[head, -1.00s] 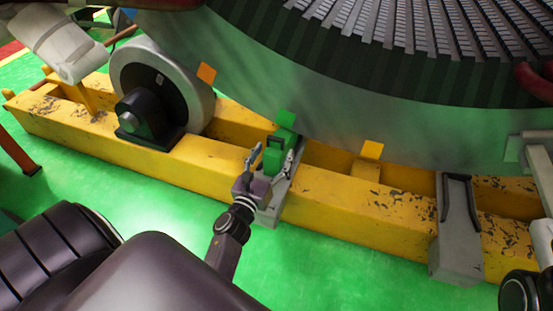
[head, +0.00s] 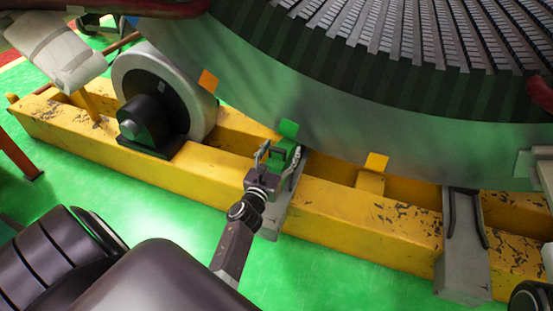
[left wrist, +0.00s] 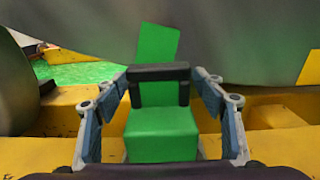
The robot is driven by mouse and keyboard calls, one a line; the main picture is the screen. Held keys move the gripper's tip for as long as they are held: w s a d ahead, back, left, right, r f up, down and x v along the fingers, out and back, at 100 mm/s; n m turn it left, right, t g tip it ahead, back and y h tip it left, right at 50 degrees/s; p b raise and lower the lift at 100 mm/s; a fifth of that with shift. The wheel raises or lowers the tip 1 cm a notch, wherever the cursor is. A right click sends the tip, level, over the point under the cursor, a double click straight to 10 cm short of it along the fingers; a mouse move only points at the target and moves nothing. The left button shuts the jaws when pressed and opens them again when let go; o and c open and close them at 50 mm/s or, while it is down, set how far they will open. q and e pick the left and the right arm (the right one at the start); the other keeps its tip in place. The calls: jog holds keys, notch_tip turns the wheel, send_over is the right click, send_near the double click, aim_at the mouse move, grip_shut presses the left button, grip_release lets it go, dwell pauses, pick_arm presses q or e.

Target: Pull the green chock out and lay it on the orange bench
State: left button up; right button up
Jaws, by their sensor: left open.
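The green chock (head: 281,158) sits on a grey bracket on the yellow beam, under the rim of the big round stator. In the left wrist view the chock (left wrist: 162,134) is a green block with a black handle (left wrist: 158,73) across its upper part. My left gripper (head: 278,160) is at the chock and partly hides it in the head view. In the left wrist view its open fingers (left wrist: 162,82) stand on either side of the handle, with gaps visible. The orange bench is not clearly in view; only an orange leg (head: 20,155) shows at the left edge.
The stator's grey rim (head: 330,130) overhangs the chock, with a green patch (head: 288,128) just behind it. A roller wheel (head: 190,88) stands on the yellow beam (head: 350,213) to the left. A grey bracket (head: 463,270) is at right. Green floor is clear in front.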

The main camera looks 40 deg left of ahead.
pick_arm(q)
jog(key=shift+x, duration=1.2)
jog(key=shift+c, duration=0.7)
grip_shut()
jog(key=shift+s, duration=0.1)
